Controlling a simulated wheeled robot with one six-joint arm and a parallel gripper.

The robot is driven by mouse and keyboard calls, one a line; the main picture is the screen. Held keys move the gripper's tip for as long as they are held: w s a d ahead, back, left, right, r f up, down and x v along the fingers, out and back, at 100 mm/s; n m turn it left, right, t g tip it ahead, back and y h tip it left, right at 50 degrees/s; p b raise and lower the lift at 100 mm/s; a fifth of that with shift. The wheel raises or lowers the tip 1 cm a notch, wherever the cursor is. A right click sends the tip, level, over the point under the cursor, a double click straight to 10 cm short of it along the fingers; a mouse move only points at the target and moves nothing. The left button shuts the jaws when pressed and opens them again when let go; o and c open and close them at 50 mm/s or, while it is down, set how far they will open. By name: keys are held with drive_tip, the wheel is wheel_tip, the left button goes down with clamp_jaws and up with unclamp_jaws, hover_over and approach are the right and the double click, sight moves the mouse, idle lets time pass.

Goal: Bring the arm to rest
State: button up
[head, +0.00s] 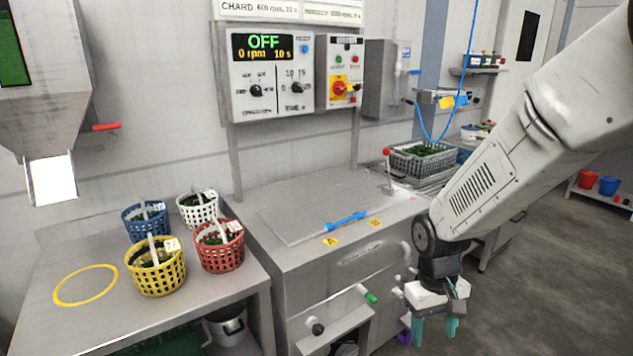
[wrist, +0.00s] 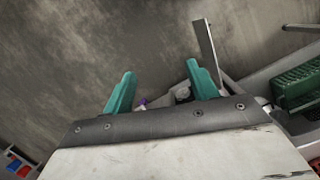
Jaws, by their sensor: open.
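My gripper (head: 436,325) hangs at the right of the head view, fingers pointing down, in front of the right end of the grey washer cabinet (head: 330,262). Its two teal fingers are apart with nothing between them. In the wrist view my gripper (wrist: 160,92) also shows spread teal fingers, with the grey floor (wrist: 80,60) beyond. The rest of my arm reaches in from the upper right of the head view.
Blue, white, red and yellow baskets (head: 156,275) of greens stand on the left table (head: 115,318), beside a yellow ring (head: 86,285). The control panel (head: 270,76) reads OFF. A grey crate (head: 422,163) of greens sits behind my arm. Open floor (head: 560,270) lies right.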

drive_tip(key=s+d+r+m+t, duration=0.2)
drive_tip(key=s+d+r+t, duration=0.1)
drive_tip(key=s+r, duration=1.5)
drive_tip(key=shift+d+r+y, duration=0.2)
drive_tip(key=shift+r+y, duration=0.2)
drive_tip(key=shift+r, duration=0.55)
drive_tip(key=shift+s, duration=0.1)
